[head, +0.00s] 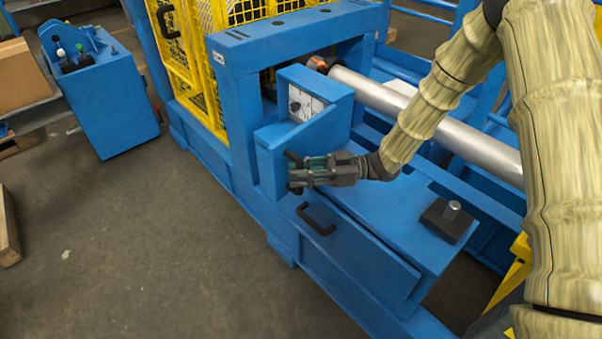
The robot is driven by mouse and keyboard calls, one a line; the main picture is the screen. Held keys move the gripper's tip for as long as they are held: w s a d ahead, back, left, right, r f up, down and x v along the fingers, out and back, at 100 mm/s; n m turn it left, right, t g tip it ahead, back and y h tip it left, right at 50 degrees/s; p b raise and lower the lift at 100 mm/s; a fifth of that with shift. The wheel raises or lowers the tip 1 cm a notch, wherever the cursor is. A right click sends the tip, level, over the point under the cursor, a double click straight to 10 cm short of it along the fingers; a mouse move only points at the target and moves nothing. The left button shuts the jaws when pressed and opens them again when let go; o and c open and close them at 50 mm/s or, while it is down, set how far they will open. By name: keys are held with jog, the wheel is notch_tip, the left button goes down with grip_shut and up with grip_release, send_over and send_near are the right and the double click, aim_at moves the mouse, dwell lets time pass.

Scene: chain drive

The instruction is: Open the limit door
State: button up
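A blue box with a white gauge face (304,103) stands on the blue machine frame. A blue panel, which looks like the limit door (268,160), is at the box's lower left, and its edge stands out from the box. A dark handle (292,157) shows at this panel, partly hidden by my gripper. My gripper (293,177) comes in from the right, with its fingertips at the handle. I cannot tell whether the fingers are closed on it or only around it.
A lower blue panel with a black handle (317,219) sits just below my gripper. A dark block with a metal pin (449,220) is to the right. A steel roller (430,120) runs behind my arm.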

jog(key=shift+o, duration=0.9)
jog(key=shift+d, duration=0.1)
jog(key=w+d, duration=0.1)
jog(key=d, duration=1)
jog(key=shift+d, duration=0.35)
jog(key=shift+w, duration=0.1)
